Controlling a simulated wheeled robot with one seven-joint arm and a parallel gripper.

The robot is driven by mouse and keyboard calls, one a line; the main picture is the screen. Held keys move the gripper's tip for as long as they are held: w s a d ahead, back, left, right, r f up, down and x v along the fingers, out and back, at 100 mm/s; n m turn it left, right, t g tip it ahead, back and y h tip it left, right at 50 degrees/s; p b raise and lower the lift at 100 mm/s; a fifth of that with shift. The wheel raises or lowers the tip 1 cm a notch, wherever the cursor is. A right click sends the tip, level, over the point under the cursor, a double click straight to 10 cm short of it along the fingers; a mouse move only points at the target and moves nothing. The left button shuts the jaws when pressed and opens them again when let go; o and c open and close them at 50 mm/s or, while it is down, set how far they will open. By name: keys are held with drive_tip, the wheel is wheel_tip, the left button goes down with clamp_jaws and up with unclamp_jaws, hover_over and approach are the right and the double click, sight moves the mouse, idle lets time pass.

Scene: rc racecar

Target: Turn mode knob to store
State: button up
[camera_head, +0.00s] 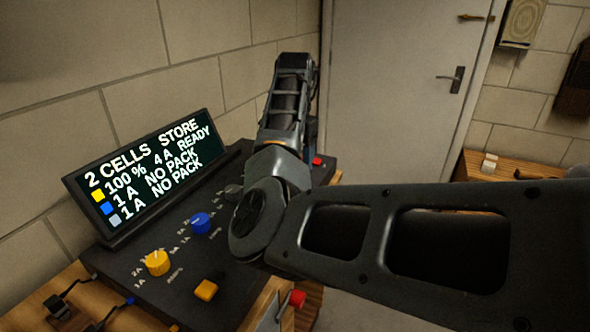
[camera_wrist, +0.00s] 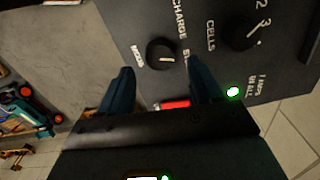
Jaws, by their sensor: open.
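The mode knob (camera_wrist: 162,54) is a round black knob on the dark panel in the wrist view. Its white mark points right, toward a label starting with "ST" that my finger partly hides; "CHARGE" is printed above. My gripper (camera_wrist: 161,70) is open, its two dark blue fingers apart below and to the sides of the knob, not gripping it. Whether a finger touches it I cannot tell. In the head view my arm hides the knob.
The cells knob (camera_wrist: 240,33) is right of the mode knob. A red button (camera_wrist: 172,104) lies between my fingers and a green light (camera_wrist: 233,92) to the right. Yellow (camera_head: 157,262) and blue (camera_head: 200,223) knobs are on the charger (camera_head: 125,262). A wall stands behind the display.

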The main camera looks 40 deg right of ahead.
drive_tip(key=shift+r, duration=1.95)
